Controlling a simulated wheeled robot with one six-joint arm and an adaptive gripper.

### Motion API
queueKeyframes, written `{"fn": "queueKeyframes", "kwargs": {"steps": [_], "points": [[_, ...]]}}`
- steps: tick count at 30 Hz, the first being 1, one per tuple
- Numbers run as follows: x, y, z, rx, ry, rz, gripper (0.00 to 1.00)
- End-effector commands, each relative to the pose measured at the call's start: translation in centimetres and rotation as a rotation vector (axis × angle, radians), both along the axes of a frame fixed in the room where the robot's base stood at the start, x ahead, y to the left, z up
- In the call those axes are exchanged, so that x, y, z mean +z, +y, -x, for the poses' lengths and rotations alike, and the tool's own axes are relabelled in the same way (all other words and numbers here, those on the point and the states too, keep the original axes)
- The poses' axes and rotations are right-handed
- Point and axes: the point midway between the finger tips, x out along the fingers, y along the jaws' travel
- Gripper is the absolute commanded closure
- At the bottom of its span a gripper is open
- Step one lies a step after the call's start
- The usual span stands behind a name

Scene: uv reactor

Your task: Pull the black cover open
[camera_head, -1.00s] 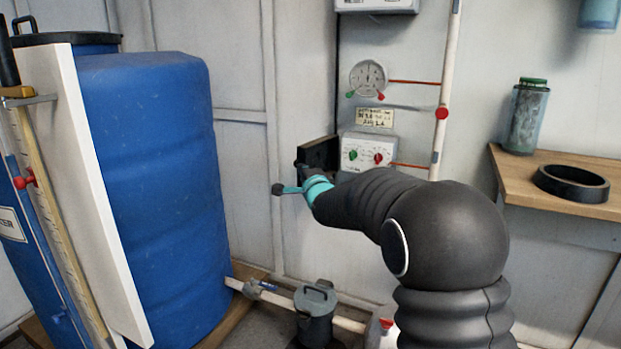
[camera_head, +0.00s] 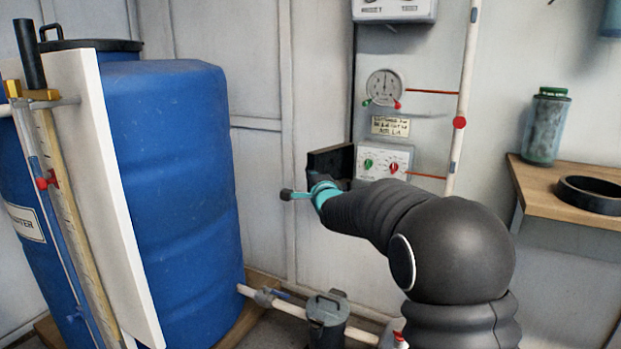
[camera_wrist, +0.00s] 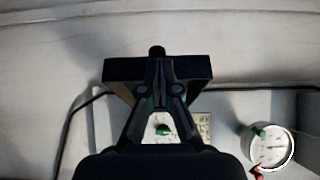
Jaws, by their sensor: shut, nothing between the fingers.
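The black cover (camera_head: 331,160) stands out from the left side of the white control box (camera_head: 383,163), whose green and red knobs are exposed. In the wrist view the cover (camera_wrist: 118,70) shows as a dark slab with a small black knob (camera_wrist: 157,51) at its far edge. My gripper (camera_wrist: 158,64) is shut and empty, with its fingertips in front of the cover near that knob. Whether the fingertips touch the cover cannot be told. In the head view my arm hides part of the cover's lower edge and the fingers are hard to make out.
A round gauge (camera_head: 384,87) and a yellow label sit above the box. A white vertical pipe (camera_head: 463,100) stands right of it. A large blue barrel (camera_head: 170,170) is at left, a wooden shelf (camera_head: 540,190) at right, and a grey canister (camera_head: 327,322) below.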

Motion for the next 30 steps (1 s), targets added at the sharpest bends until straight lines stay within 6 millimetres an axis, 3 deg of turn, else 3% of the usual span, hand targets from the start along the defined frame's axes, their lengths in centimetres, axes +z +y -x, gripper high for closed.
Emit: {"fn": "queueKeyframes", "kwargs": {"steps": [8, 19, 24, 30], "points": [[-0.1, -2.5, 2.0, 0.001, -0.002, -0.001, 1.0], [0.0, 4.9, 5.1, 0.016, 0.0, -0.002, 1.0], [0.0, 6.6, 6.0, 0.013, 0.0, -0.002, 1.0], [-0.1, 7.2, 6.3, 0.01, -0.007, 0.033, 1.0]]}}
